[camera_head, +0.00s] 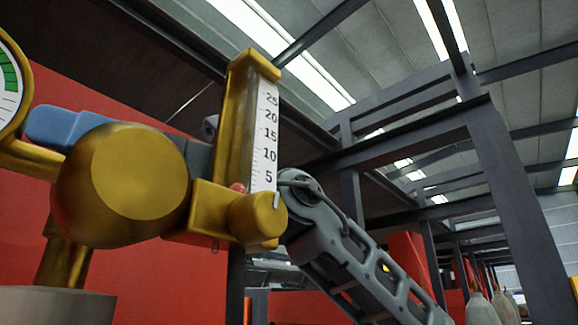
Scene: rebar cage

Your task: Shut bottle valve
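A brass regulator with a large round body (135,185) fills the left side, close to the camera. A blue part (65,127), which looks like the bottle valve's handle, shows behind and left of the body. A brass stem (63,263) runs down to the pale bottle top (52,303). My grey arm rises from the lower right and passes behind the flow tube. A dark grey part, seemingly my gripper (198,155), shows between the tube and the round body, beside the blue part. Its fingertips are hidden, so I cannot tell whether it touches the handle.
A flow tube with a number scale (264,135) stands upright on the regulator, between the camera and my arm. A round gauge (10,85) is cut off at the left edge. Red panels (165,285) stand behind. More bottles (480,305) stand at the lower right.

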